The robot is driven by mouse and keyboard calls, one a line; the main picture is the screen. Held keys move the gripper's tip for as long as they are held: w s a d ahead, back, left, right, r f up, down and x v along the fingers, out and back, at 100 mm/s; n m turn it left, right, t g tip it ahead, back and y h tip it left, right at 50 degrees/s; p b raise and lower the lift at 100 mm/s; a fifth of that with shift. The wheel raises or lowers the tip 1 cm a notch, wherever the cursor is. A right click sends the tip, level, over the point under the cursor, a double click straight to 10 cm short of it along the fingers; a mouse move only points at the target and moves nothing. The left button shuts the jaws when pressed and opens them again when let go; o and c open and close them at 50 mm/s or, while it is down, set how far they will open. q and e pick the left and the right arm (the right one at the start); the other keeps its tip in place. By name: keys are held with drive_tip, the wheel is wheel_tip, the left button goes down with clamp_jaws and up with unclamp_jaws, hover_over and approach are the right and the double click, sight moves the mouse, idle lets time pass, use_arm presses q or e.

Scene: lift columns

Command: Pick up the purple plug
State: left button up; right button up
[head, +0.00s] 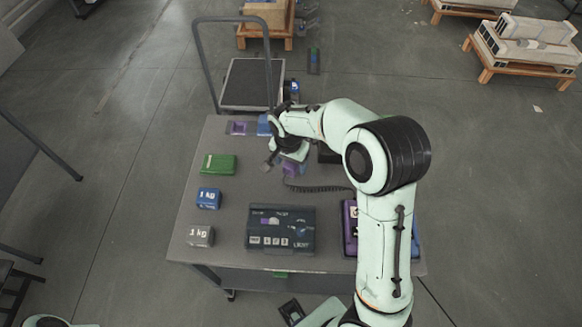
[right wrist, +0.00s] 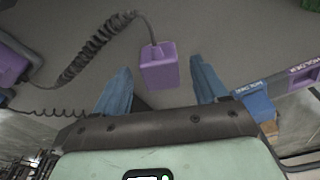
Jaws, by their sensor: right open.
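The purple plug (right wrist: 158,66) is a small block on a dark coiled cord. In the right wrist view it lies between the two blue fingers of my right gripper (right wrist: 160,72), with a gap on each side. In the head view the plug (head: 291,169) shows just below my right gripper (head: 285,160), partly covered by it, over the back half of the grey table (head: 221,257). My right gripper is open and empty. My left gripper is not seen.
On the table are a green block (head: 218,164), a blue weight (head: 208,198), a grey weight (head: 200,236), a dark button panel (head: 280,242) and a purple unit (head: 349,227) partly behind my right arm. A cart (head: 247,85) stands behind the table.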

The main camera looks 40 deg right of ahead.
sight(291, 164)
drive_tip(key=shift+w+d+f, duration=0.1)
drive_tip(key=shift+d+f, duration=0.05)
drive_tip(key=shift+f, duration=1.35)
drive_tip(key=c, duration=1.1)
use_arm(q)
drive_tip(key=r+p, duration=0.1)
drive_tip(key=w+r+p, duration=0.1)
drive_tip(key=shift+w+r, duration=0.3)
use_arm(e)
wheel_tip(291, 164, up, 20)
drive_tip(key=shift+r, duration=0.1)
